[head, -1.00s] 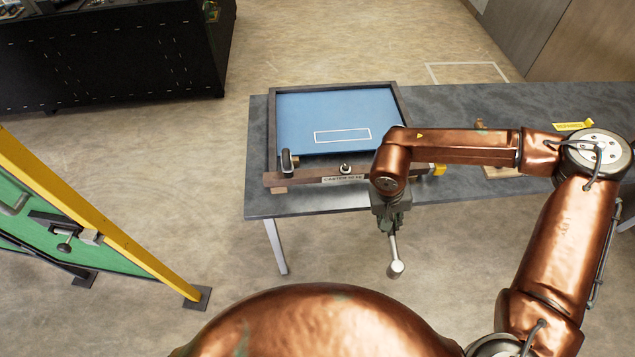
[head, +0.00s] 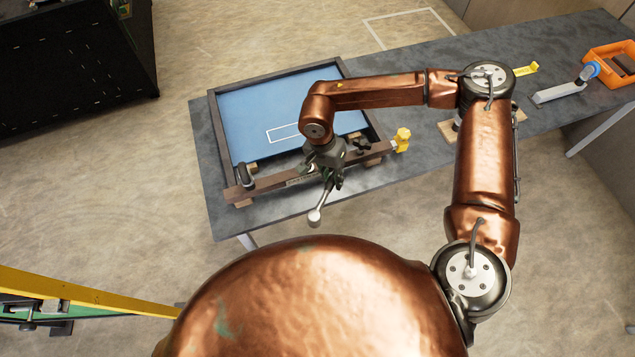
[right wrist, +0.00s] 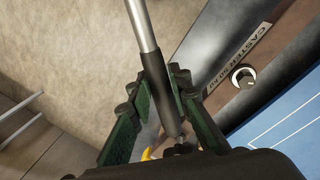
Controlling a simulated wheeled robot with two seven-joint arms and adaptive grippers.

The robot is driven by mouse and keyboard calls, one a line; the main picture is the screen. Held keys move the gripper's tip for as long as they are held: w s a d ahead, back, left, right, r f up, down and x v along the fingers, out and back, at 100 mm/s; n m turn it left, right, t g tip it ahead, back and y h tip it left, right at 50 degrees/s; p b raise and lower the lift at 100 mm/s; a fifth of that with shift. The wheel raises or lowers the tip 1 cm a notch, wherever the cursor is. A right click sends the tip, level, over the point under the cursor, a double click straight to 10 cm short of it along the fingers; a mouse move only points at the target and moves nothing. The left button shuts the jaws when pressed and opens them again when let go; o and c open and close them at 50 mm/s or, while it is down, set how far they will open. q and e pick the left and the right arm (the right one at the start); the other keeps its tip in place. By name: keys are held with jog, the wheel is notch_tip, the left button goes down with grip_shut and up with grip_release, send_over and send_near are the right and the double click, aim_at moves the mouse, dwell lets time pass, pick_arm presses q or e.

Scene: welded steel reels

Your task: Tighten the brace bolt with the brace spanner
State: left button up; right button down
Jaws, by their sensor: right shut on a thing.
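My right gripper (head: 328,178) is shut on the brace spanner, a grey metal rod (head: 322,200) with a rounded pale end pointing down and toward me. In the right wrist view the spanner's shaft (right wrist: 142,25) runs between the green-padded fingers (right wrist: 155,110). The brown brace bar (head: 240,190) lies along the near edge of the blue-panelled tray. The brace bolt (right wrist: 243,76) shows beside the "CASTER 50 KG" label in the right wrist view, apart from the spanner. In the head view my gripper is in front of the bar. My left gripper is not in view.
The tray with its blue panel (head: 245,110) rests on a dark grey table (head: 420,75). A yellow piece (head: 402,139) is at the bar's right end. An orange holder (head: 610,62) and a blue-ended tool (head: 565,90) lie far right. A yellow-edged green frame (head: 90,300) stands lower left.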

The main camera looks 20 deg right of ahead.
pick_arm(q)
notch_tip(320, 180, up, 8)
jog(key=p, duration=0.7)
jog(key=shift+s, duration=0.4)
pick_arm(e)
jog(key=a+m+y, duration=0.1)
jog(key=m, duration=0.8)
jog(key=a+f+m+t+y, duration=0.1)
jog(key=a+m, duration=0.1)
jog(key=m, duration=0.7)
jog(key=a+m+y, duration=0.2)
jog(key=m, duration=0.8)
jog(key=shift+s+f+t, duration=0.15)
jog(key=shift+s+t, duration=0.15)
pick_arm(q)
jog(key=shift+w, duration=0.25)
